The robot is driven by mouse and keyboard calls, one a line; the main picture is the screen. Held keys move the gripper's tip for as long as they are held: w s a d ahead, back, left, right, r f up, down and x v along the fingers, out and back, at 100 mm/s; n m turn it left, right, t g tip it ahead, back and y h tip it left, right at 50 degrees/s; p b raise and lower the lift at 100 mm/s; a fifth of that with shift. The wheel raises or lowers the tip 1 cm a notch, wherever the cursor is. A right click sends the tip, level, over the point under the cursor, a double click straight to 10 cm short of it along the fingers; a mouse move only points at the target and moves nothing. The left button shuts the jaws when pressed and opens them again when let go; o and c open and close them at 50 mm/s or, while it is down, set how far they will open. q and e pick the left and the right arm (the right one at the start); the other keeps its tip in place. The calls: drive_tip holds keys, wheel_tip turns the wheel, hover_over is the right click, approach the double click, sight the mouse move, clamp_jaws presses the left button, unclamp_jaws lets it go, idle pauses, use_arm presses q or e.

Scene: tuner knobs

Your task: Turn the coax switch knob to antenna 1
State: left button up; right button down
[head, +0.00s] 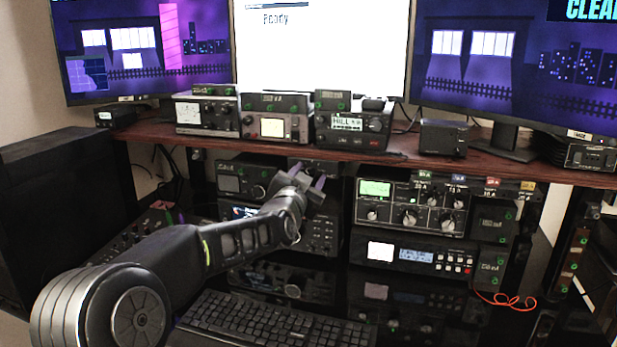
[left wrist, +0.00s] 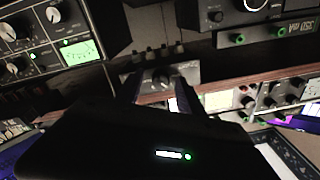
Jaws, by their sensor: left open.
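My left gripper (head: 308,175) reaches in under the shelf, with its two fingers apart. In the left wrist view the fingers (left wrist: 160,86) stand on either side of a small grey box with a pale knob (left wrist: 153,79), which looks like the coax switch. Several small stubs (left wrist: 165,51) line that box's edge. The knob shows between the fingers; I cannot tell whether they touch it. Its pointer and the antenna labels are too small to read. In the head view the gripper largely covers the box (head: 330,168). My right gripper is not in view.
A wooden shelf (head: 480,152) with several radios runs above the gripper. A tuner with a green display (head: 410,203) stands to the right, and dark radios (head: 232,178) to the left. A keyboard (head: 275,325) lies below. Room around the gripper is tight.

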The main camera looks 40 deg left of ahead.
use_arm(q)
drive_tip(key=v, duration=0.7)
drive_tip(key=shift+s+b, duration=0.3)
drive_tip(key=shift+s, duration=0.1)
drive_tip(key=shift+d, duration=0.1)
